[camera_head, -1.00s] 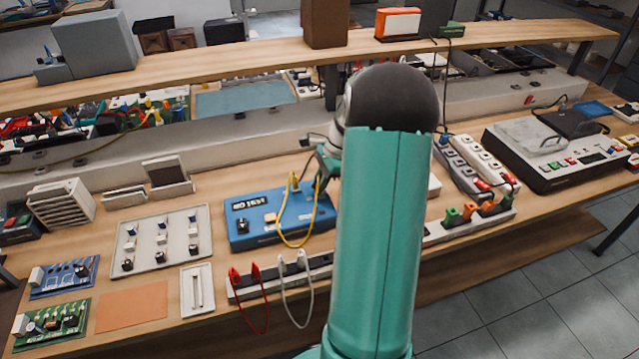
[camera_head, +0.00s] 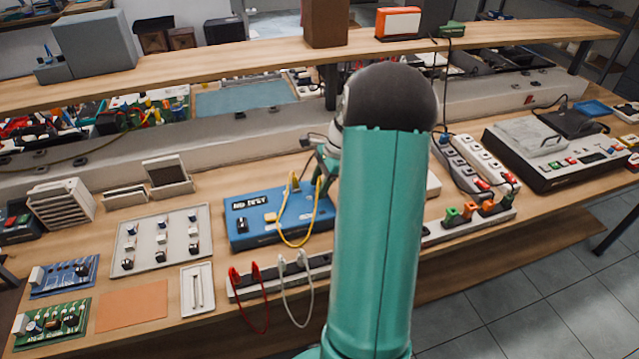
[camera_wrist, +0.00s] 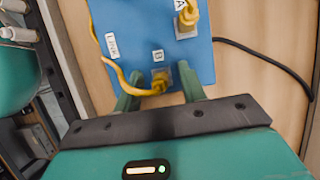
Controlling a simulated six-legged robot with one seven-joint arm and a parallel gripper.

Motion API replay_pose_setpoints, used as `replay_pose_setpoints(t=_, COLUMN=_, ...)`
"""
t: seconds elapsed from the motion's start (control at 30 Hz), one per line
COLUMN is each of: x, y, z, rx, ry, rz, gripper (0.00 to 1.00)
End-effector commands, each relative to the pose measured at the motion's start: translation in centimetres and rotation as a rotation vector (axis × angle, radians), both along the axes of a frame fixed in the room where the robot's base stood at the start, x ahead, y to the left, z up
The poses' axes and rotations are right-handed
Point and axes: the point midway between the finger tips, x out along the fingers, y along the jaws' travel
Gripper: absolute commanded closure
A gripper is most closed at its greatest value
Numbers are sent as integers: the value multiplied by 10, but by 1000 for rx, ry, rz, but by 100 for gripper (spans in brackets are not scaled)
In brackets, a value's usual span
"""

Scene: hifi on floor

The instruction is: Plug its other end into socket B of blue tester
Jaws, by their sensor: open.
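The blue tester (camera_head: 262,238) lies on the bench, with its face also in the wrist view (camera_wrist: 132,35). One yellow plug (camera_wrist: 188,17) stands in socket A. The yellow cable (camera_wrist: 116,70) loops to a second yellow plug (camera_wrist: 153,90) at socket B (camera_wrist: 160,76), just below the B label; it appears seated, though its depth is hard to tell. My gripper (camera_wrist: 160,88) is open, with one finger on each side of this plug and apart from it. In the head view my gripper (camera_head: 323,165) is at the tester's right end, partly hidden by my arm.
A power strip (camera_head: 320,262) with red and white leads stands in front of the tester. A switch panel (camera_head: 152,258) is to the left, and white strips (camera_head: 487,152) are to the right. A black cable (camera_wrist: 265,58) lies beside the tester. A shelf (camera_head: 250,66) runs behind.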

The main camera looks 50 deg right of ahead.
Motion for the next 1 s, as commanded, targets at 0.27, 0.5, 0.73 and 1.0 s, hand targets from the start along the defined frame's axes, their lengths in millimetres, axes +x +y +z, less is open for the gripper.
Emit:
replay_pose_setpoints(t=0.27, x=-3, y=-7, z=18, rx=-3, ry=-1, rz=-1, gripper=59)
replay_pose_setpoints(t=0.5, x=-12, y=-25, z=66, rx=-4, ry=-2, rz=-2, gripper=59)
replay_pose_setpoints(t=0.73, x=-21, y=-40, z=109, rx=-2, ry=-2, rz=-1, gripper=59)
replay_pose_setpoints(t=1.0, x=-25, y=-47, z=130, rx=-1, ry=-1, rz=1, gripper=59)
